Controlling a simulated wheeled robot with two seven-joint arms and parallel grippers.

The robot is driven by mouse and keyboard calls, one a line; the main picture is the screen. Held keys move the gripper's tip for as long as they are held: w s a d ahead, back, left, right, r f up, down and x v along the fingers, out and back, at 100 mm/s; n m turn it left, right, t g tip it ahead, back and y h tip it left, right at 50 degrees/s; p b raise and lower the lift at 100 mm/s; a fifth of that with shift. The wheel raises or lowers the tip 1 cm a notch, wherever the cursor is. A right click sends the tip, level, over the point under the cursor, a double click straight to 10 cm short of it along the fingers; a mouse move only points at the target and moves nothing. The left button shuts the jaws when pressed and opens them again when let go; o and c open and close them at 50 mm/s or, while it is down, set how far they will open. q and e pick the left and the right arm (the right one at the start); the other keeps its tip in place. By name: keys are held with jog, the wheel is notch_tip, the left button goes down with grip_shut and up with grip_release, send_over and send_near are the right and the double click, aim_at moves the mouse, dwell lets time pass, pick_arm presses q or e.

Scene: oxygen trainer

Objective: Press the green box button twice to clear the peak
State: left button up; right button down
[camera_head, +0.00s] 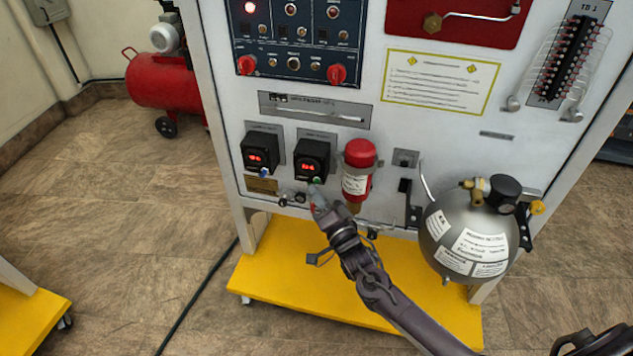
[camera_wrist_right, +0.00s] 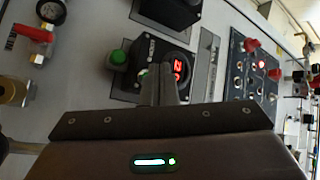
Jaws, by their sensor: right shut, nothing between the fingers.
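The right-hand black display box (camera_head: 312,158) on the white panel shows red lit digits, and a green button (camera_head: 317,181) is at its lower edge. In the right wrist view the box (camera_wrist_right: 152,50) has a green button (camera_wrist_right: 119,57) at its left, with another green spot beside the fingertips. My right gripper (camera_head: 318,203) is shut and empty, its fingertips just below the box in the head view. In the right wrist view the closed fingers (camera_wrist_right: 165,88) overlap the box's face. Whether they touch it I cannot tell. My left gripper is not in view.
A second display box (camera_head: 261,152) with a blue button is to the left. A red cylinder (camera_head: 358,175) stands close at the right, and a silver tank (camera_head: 468,238) is farther right. A yellow base (camera_head: 270,275) lies below the panel.

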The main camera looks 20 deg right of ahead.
jog(key=shift+w+d, duration=0.1)
jog(key=shift+w+d, duration=0.15)
jog(key=shift+w, duration=0.1)
jog(key=shift+w+d+b, duration=0.25)
jog(key=shift+w+b, duration=0.05)
jog(key=shift+w, duration=0.05)
dwell(0.8)
jog(key=shift+s+a, duration=0.1)
jog(key=shift+s, duration=0.05)
jog(key=shift+s+a+p, duration=0.35)
jog(key=shift+s+p, duration=0.2)
dwell(0.5)
